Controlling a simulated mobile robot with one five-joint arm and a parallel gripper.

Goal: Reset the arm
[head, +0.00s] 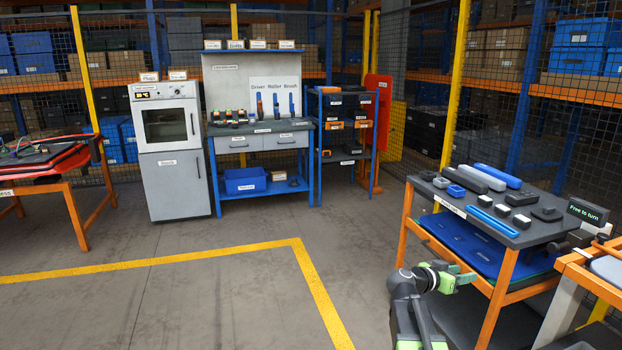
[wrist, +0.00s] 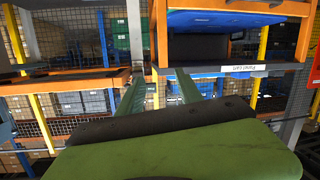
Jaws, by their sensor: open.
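My gripper (head: 466,279) is green and shows in the head view at the lower right, on the dark arm that rises from the bottom edge. It is beside the orange-framed cart (head: 500,300), near its left legs and below its top. In the wrist view the two green fingers of my gripper (wrist: 158,93) stand apart with nothing between them. The cart also shows in the wrist view (wrist: 240,69), where it appears upside down. I cannot tell whether the gripper touches the cart.
The cart top (head: 527,238) holds several grey, black and blue parts. A "Free to turn" sign (head: 588,217) stands at its right. A grey oven cabinet (head: 172,150) and a blue workbench (head: 262,135) stand at the back. The floor (head: 200,295) at left and middle is clear, with yellow lines.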

